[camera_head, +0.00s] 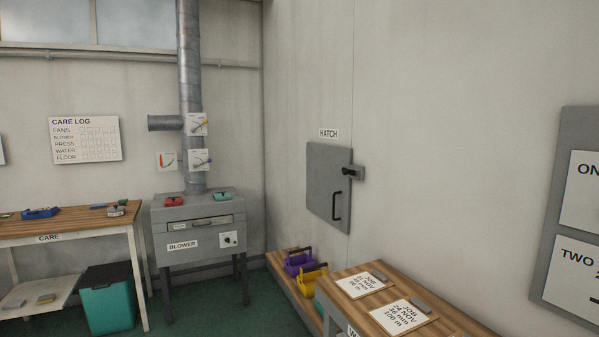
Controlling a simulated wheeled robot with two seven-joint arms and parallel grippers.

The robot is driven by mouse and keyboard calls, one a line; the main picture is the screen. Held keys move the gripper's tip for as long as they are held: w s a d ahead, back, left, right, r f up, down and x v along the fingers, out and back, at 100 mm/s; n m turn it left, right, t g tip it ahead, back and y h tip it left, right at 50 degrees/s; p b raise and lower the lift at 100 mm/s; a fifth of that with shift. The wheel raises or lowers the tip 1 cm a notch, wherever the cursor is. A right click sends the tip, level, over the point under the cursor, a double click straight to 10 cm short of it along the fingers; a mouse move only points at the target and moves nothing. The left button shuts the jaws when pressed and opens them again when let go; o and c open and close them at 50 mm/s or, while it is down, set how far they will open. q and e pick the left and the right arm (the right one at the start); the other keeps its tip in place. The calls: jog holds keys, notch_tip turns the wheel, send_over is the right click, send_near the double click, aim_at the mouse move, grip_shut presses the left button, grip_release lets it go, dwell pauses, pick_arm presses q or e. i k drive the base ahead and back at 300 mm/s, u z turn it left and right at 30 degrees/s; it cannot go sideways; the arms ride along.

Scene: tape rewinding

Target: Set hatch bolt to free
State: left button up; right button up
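The grey hatch door (327,186) is set in the right-hand wall, under a sign that reads HATCH (328,133). It looks shut. A black curved handle (336,205) is on its lower right part. The hatch bolt (349,171) is a dark knob on a grey plate at the door's upper right edge. It looks roughly level, but its exact setting is too small to tell. Neither of my grippers is in view.
A wooden bench (455,322) with job cards stands below and right of the hatch. Purple (299,262) and yellow (308,281) carriers sit on a low shelf under the hatch. The blower cabinet (199,250) stands left. Green floor is open between.

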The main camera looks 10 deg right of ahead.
aim_at(346, 171)
jog(key=i, duration=0.8)
jog(key=z, duration=1)
jog(key=i, duration=0.9)
jog(key=z, duration=1)
